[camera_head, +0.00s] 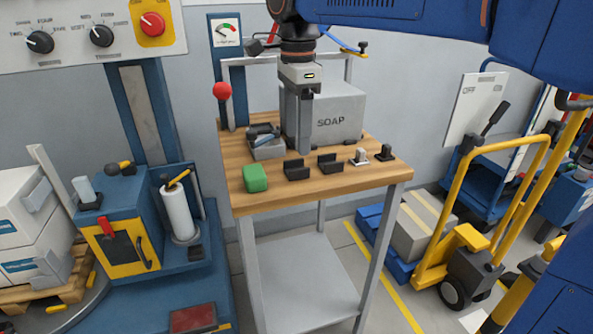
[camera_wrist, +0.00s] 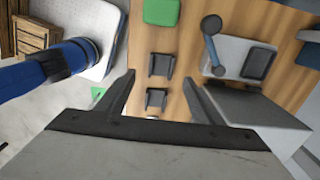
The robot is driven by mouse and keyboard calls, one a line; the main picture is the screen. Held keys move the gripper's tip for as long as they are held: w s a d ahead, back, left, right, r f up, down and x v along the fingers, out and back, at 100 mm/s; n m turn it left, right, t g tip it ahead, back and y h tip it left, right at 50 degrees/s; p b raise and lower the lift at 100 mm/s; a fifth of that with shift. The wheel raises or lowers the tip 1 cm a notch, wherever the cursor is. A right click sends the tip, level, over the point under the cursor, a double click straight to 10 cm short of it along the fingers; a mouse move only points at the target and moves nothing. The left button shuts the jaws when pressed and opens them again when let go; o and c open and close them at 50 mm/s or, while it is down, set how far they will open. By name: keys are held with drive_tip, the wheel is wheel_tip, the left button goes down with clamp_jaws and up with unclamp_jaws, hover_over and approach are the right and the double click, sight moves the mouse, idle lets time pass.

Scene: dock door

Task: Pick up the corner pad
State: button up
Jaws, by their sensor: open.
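Two small black channel-shaped pieces, which look like corner pads, lie on the wooden bench top. The left corner pad (camera_head: 297,170) and the right corner pad (camera_head: 330,163) sit side by side near the front edge. In the wrist view the left one (camera_wrist: 160,65) is farther up and the right one (camera_wrist: 156,99) is lower. In the wrist view my gripper (camera_wrist: 158,77) is open and empty, with both pads between the finger lines. I see no contact.
A green block (camera_head: 255,178) lies left of the pads. A grey tray (camera_head: 268,151) with tools stands behind. The SOAP box (camera_head: 345,115) fills the back of the bench (camera_head: 285,197). Two small fittings (camera_head: 360,157) (camera_head: 384,153) stand to the right. A red-knobbed lever (camera_head: 222,92) rises at left.

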drive_tip(key=shift+w+a+f, duration=0.1)
drive_tip(key=shift+f, duration=3.15)
drive_tip(key=c, duration=1.1)
